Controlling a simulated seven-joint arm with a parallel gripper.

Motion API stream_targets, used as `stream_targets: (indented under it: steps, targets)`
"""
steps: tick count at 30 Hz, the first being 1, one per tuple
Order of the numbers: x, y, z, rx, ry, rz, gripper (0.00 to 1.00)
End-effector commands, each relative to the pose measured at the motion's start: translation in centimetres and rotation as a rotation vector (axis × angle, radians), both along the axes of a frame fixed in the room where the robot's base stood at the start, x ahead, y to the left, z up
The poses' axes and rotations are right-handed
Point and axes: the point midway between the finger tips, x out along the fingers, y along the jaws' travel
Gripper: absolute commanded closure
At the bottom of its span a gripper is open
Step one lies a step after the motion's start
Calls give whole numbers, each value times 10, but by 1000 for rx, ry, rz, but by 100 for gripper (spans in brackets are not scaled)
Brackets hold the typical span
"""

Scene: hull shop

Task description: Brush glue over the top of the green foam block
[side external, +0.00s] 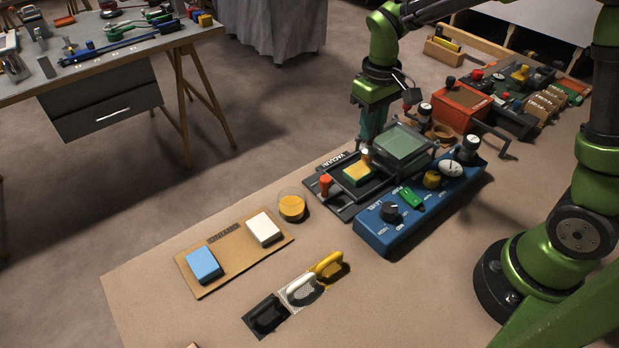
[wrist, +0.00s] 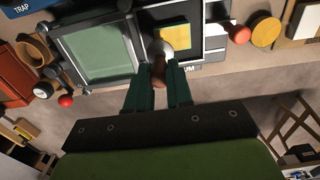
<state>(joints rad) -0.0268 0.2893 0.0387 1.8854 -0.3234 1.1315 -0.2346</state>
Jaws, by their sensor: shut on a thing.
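The foam block (side external: 357,173) sits in the vacuum fixture's dark tray. Its sides look green and its top is mostly yellow, as if coated. The yellow top also shows in the wrist view (wrist: 176,36). My gripper (side external: 367,143) is above the block's far edge, fingers pointing down. In the wrist view my gripper (wrist: 161,70) is shut on a brush (wrist: 160,78) with a brown and pale body. The brush's pale end (wrist: 162,47) overlaps the block's near edge; I cannot tell whether it touches. A round clear dish of yellow glue (side external: 291,206) stands left of the fixture.
An orange-red knob (side external: 326,181) is at the fixture's left. A blue control box (side external: 420,212) is in front. Blue (side external: 203,264) and white (side external: 265,228) blocks lie on a board (side external: 232,255).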

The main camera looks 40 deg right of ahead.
Motion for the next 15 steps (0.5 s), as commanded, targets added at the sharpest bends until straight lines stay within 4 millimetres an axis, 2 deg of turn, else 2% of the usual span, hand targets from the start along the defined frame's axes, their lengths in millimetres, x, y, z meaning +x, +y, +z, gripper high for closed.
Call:
stream_targets:
  steps: [15]
  targets:
    - [0, 0, 41, 0, -1, 0, 100]
